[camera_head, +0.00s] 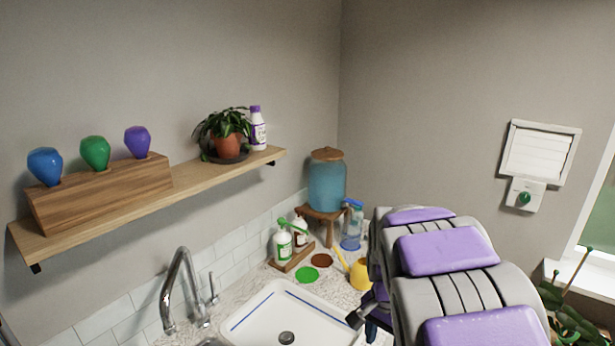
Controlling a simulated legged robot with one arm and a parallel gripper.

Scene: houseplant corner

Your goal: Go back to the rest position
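My arm, grey with purple pads, fills the lower right of the head view. A dark part at the arm's lower left edge (366,318) may belong to my gripper. It is mostly hidden behind the arm, so its fingers and anything between them cannot be made out. It appears over the right side of the white sink basin (262,326) or the counter beside it.
A wooden shelf (130,215) holds a potted plant (228,146), a purple-capped bottle (258,132) and a block with coloured bulbs. Below are a faucet (178,285), spray bottles (283,245), a blue dispenser (327,185) and a yellow can (360,274). A plant (572,320) stands lower right.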

